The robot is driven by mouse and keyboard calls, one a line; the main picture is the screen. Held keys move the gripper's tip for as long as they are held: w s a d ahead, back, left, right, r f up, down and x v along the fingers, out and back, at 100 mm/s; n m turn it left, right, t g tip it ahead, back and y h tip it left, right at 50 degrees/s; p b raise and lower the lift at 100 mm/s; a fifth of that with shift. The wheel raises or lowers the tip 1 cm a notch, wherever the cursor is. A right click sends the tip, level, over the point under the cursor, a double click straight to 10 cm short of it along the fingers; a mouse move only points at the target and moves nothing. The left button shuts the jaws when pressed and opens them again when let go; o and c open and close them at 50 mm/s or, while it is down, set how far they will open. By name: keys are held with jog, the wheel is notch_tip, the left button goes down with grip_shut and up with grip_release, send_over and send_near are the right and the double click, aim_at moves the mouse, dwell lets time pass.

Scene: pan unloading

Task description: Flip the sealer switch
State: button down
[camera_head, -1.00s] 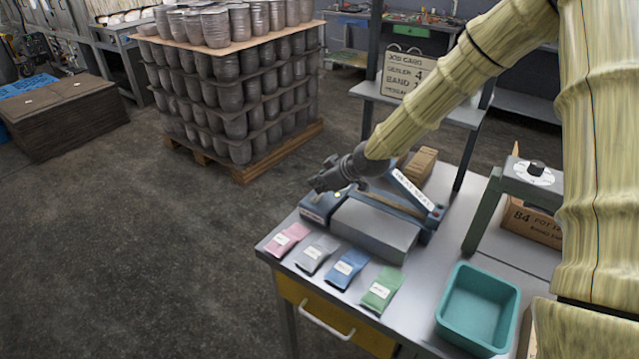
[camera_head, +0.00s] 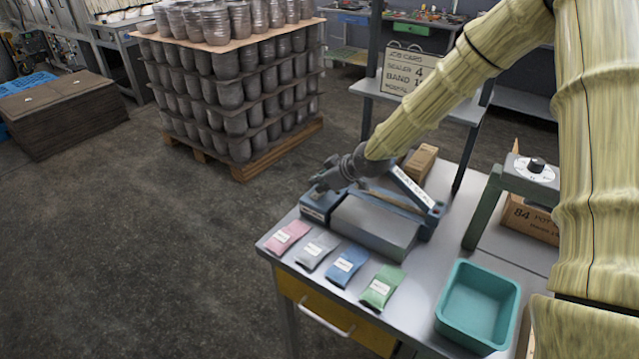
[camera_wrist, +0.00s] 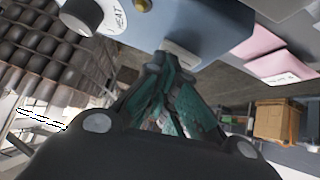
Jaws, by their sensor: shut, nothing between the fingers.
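The sealer (camera_head: 375,226) is a blue-and-grey bench unit with a raised arm and a pale label, standing on the metal table. My gripper (camera_head: 322,184) is shut and empty at the sealer's left end, low over its blue control box (camera_head: 318,207). In the wrist view the closed fingers (camera_wrist: 172,66) point at the blue box (camera_wrist: 195,25), close to a pale label plate on its face. A dark knob (camera_wrist: 82,14) with a white "HEAT" dial and a small brass-coloured part (camera_wrist: 142,5) show on the box. I cannot make out the switch itself, nor whether the fingertips touch the box.
Pink (camera_head: 288,236), grey (camera_head: 317,250), blue (camera_head: 346,266) and green (camera_head: 382,287) packets lie along the table's front edge. A teal bin (camera_head: 478,304) stands at right. A job card sign (camera_head: 404,72) sits on the shelf behind. A loaded pallet (camera_head: 240,165) stands beyond.

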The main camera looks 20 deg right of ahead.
aim_at(318, 197)
jog(key=shift+s+a+f, duration=0.1)
jog(key=shift+s+a, duration=0.05)
jog(key=shift+s, duration=0.05)
jog(key=shift+s+a, duration=0.35)
jog(key=shift+a, duration=0.1)
jog(key=shift+r, duration=0.25)
notch_tip(318, 197, up, 4)
jog(key=p, duration=0.2)
jog(key=shift+s+a+r+p, duration=0.1)
jog(key=shift+s+a+p, duration=0.05)
jog(key=shift+p, duration=0.2)
jog(key=shift+s+b, duration=0.25)
jog(key=shift+b, duration=0.15)
jog(key=b+v, duration=0.2)
jog(key=v, duration=0.7)
jog(key=shift+d+b, duration=0.2)
jog(key=shift+b, duration=0.3)
